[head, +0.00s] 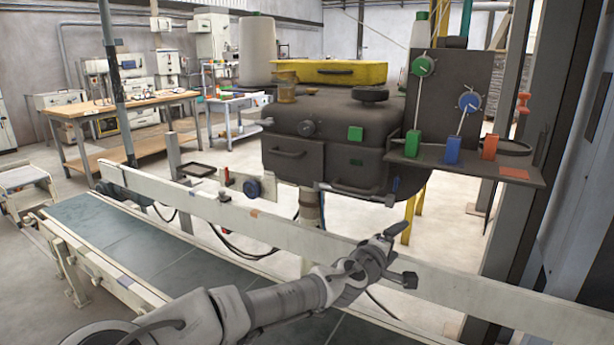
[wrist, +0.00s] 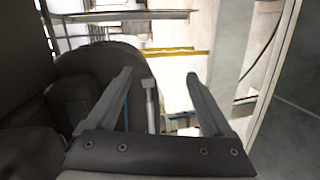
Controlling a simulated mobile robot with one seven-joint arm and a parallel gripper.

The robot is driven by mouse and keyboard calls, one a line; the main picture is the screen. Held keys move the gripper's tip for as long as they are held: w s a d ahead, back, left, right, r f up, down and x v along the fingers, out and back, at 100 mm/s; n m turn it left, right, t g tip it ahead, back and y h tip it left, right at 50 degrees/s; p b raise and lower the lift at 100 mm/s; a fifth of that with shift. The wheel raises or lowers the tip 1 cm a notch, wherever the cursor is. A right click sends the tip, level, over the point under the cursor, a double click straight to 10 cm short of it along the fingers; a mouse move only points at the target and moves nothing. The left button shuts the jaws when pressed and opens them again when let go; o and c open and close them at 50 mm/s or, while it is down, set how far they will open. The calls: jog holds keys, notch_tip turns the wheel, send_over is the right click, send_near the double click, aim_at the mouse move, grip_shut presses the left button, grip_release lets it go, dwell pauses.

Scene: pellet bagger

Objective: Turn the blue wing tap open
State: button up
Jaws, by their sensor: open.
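A small blue handle (head: 394,187), which looks like the blue wing tap, stands upright on a grey fitting under the right end of the dark machine body (head: 340,125). My gripper (head: 402,256) is open and empty, below and slightly right of the handle in the head view, apart from it. In the wrist view my gripper (wrist: 160,77) has its two fingers spread. A grey stem (wrist: 150,105) shows between them, nearer the left finger. A thin blue edge (wrist: 126,113) shows beside that finger, perhaps the handle seen edge-on. How far off it is, I cannot tell.
A pale rail (head: 290,232) runs along the conveyor (head: 130,235), close to my arm. A bracket plate (head: 460,85) carries a green disc (head: 422,66) and a blue disc (head: 469,101). A grey post (head: 525,190) stands at the right.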

jog(key=s+d+f+m+g+y, duration=0.1)
jog(key=s+d+f+m+g, duration=0.1)
jog(key=s+f+m+g, duration=0.3)
jog(key=s+d+f+g+y, duration=0.1)
jog(key=s+d+f+y, duration=0.15)
jog(key=f, duration=0.45)
jog(key=s+a+f+m+g+y, duration=0.2)
jog(key=s+a+m+g+y, duration=0.1)
jog(key=s+a+y, duration=0.3)
jog(key=s+a+r+t, duration=0.1)
jog(key=s+a+r, duration=0.2)
jog(key=s+r, duration=0.3)
jog(key=s+a+r+t+y, duration=0.1)
jog(key=s+a+r, duration=0.1)
jog(key=s+r, duration=0.4)
jog(key=s+a+r+t, duration=0.1)
jog(key=s+a+r, duration=0.2)
jog(key=s+r, duration=0.3)
notch_tip(320, 180, up, 17)
jog(key=w+p, duration=0.1)
jog(key=p, duration=1.4)
jog(key=shift+a+m+p, duration=0.15)
jog(key=shift+m+p, duration=0.15)
jog(key=shift+p, duration=0.1)
